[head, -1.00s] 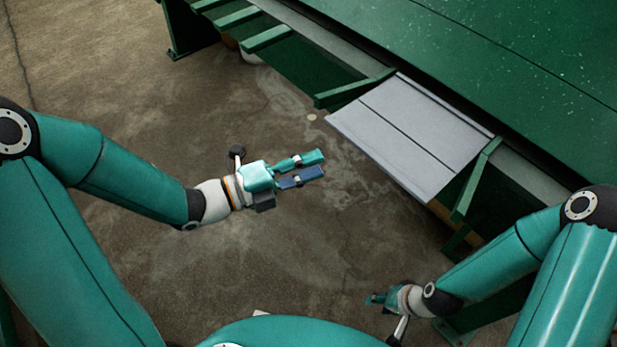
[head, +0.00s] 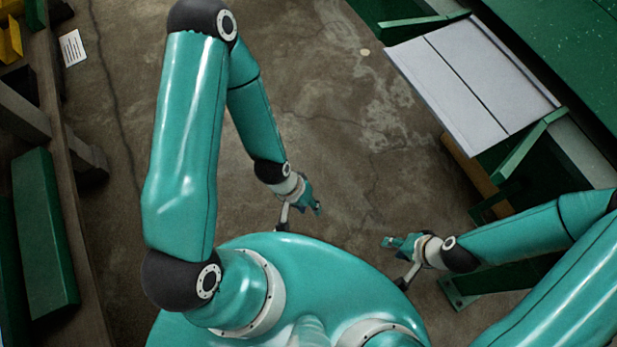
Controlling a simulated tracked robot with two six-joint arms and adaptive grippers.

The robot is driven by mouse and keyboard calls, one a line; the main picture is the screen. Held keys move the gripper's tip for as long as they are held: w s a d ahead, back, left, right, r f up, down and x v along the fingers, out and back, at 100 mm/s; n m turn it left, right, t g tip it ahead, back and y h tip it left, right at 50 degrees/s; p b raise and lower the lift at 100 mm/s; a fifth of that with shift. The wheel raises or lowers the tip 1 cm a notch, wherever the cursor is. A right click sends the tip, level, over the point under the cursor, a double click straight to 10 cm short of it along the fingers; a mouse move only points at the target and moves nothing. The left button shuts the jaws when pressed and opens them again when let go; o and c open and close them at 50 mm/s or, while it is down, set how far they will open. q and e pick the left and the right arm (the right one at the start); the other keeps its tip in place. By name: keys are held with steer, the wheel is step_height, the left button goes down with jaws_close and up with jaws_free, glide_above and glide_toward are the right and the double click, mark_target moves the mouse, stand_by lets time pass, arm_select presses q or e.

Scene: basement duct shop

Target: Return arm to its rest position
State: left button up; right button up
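My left gripper (head: 314,205) hangs over the concrete floor just in front of my body, its arm folded in close with the elbow raised. Nothing shows between its fingers, but they overlap from this angle, so I cannot tell whether they are open or shut. My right gripper (head: 390,242) points left, also low over the floor in front of my body, at the right of the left gripper and apart from it. It is small and its finger gap cannot be made out. I see no object in either gripper.
A green bench (head: 560,60) with a grey sheet-metal panel (head: 470,85) on its side supports stands at the upper right, near my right arm. Wooden shelving (head: 85,250) with a green panel (head: 45,235) runs along the left. The concrete floor (head: 330,100) between them is clear.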

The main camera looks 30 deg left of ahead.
step_height(320, 180, up, 14)
steer(key=p, duration=1.4)
